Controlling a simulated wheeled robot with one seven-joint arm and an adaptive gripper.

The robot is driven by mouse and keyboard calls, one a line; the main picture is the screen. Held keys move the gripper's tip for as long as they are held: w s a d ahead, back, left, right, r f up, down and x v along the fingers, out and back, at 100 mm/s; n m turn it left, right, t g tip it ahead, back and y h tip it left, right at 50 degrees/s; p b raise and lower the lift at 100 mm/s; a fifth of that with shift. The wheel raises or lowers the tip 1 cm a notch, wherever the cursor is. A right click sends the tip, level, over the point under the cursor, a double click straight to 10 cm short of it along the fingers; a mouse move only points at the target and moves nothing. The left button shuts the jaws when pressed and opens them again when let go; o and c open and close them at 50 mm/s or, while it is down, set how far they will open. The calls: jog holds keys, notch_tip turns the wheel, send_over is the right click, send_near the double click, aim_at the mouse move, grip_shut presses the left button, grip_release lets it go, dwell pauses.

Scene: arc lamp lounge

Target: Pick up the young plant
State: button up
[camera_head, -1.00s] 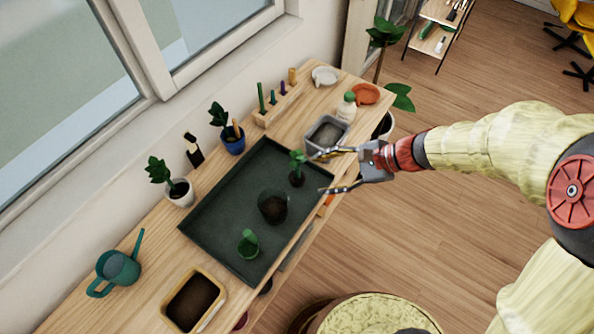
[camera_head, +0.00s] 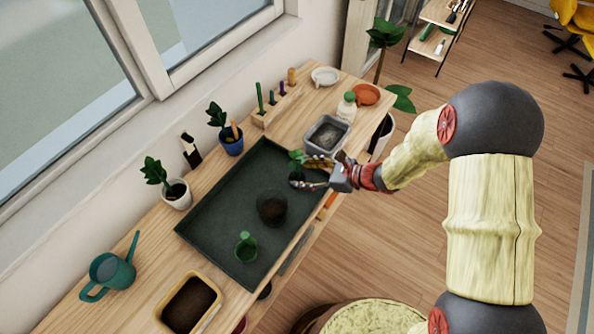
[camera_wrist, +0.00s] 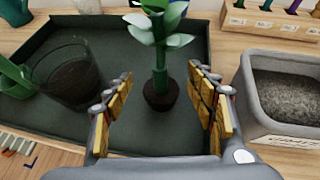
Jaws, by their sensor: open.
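The young plant (camera_wrist: 159,55) has green leaves, a thick stem and a dark soil plug (camera_wrist: 161,95) at its base. It stands upright on the dark green tray (camera_head: 205,218). In the head view the plant (camera_head: 295,158) is partly hidden by my gripper (camera_head: 304,174). In the wrist view my gripper (camera_wrist: 162,95) is open, with one finger on each side of the plant. The plant appears centred between the fingers and slightly beyond their tips, with gaps on both sides. I cannot tell any contact.
A clear pot of soil (camera_wrist: 70,75) stands left of the plant, and a grey bin of grit (camera_wrist: 285,95) stands to the right. A green cup (camera_head: 246,248) is on the tray. Potted plants (camera_head: 228,135) and a tool rack (camera_head: 275,105) line the wall side.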

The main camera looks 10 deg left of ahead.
jog(key=x, duration=0.3)
jog(key=shift+d, duration=0.1)
jog(key=c, duration=1.1)
jog(key=shift+f, duration=0.1)
grip_shut()
jog(key=shift+s, duration=0.15)
